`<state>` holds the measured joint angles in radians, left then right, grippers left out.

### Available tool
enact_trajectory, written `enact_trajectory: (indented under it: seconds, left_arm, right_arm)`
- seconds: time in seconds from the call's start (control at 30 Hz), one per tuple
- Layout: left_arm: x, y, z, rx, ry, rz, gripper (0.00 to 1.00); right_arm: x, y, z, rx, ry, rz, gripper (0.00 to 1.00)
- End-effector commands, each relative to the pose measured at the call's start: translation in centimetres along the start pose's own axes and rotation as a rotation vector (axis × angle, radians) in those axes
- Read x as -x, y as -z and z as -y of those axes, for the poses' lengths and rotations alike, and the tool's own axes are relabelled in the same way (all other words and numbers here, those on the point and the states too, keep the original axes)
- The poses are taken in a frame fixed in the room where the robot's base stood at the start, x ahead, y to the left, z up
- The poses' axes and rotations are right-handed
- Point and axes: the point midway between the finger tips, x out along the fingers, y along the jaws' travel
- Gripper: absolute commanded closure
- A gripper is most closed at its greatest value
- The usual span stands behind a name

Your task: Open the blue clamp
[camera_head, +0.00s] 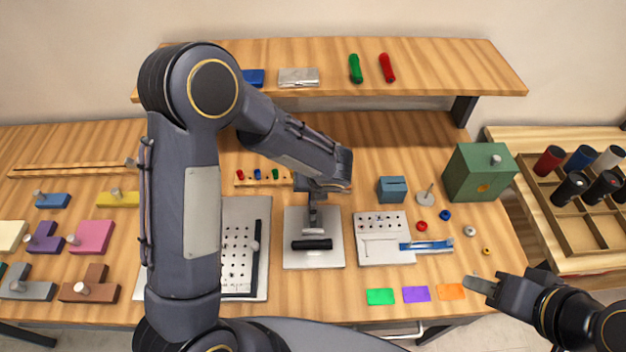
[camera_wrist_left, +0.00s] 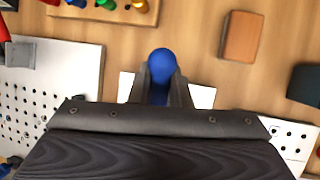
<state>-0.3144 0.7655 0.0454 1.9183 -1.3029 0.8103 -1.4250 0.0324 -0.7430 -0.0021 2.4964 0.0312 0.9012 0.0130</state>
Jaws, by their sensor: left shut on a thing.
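In the left wrist view a round blue knob, seen end-on, is the visible part of the blue clamp (camera_wrist_left: 160,60). My left gripper (camera_wrist_left: 160,88) has its two dark fingers on either side of the knob and is shut on it. A pale base plate (camera_wrist_left: 203,97) shows behind the fingers. In the head view my left gripper (camera_head: 312,212) reaches down over the middle pale plate (camera_head: 295,262), and my arm hides the blue knob there. A black cylinder (camera_head: 311,244) lies across that plate. My right gripper (camera_head: 481,285) is empty, low at the right; its finger gap is unclear.
Perforated plates stand left (camera_head: 262,290) and right (camera_head: 384,258) of the middle plate; a blue bar (camera_head: 427,246) lies on the right one. A small blue box (camera_head: 393,190) and a green box (camera_head: 478,172) stand behind. A shelf (camera_head: 430,62) spans the back.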

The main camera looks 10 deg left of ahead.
Motion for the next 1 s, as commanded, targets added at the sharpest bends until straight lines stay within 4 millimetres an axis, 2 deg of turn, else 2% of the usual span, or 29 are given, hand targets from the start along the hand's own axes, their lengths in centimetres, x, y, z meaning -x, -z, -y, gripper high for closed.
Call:
enact_trajectory:
  seconds: [0.27,0.3,0.4,0.77,1.0]
  left_arm:
    - [-0.1,-0.1,0.1,0.0,0.003,0.001,1.0]
    - [-0.1,-0.1,0.1,0.0,0.002,0.002,0.78]
    - [-0.1,-0.1,0.1,0.001,0.002,0.002,0.65]
    - [0.5,-0.1,0.1,0.002,0.003,0.003,0.64]
    - [4.3,-0.1,0.1,0.002,0.006,0.006,0.64]
  right_arm:
    - [-0.1,0.0,0.0,0.0,0.0,0.001,0.64]
    - [-0.1,0.0,0.0,0.0,0.0,0.001,0.64]
    - [-0.1,0.0,0.0,0.0,0.0,0.0,0.64]
    - [-0.1,0.0,0.0,0.0,0.0,0.0,0.64]
    - [-0.4,-0.2,-0.2,0.0,0.0,0.0,0.64]
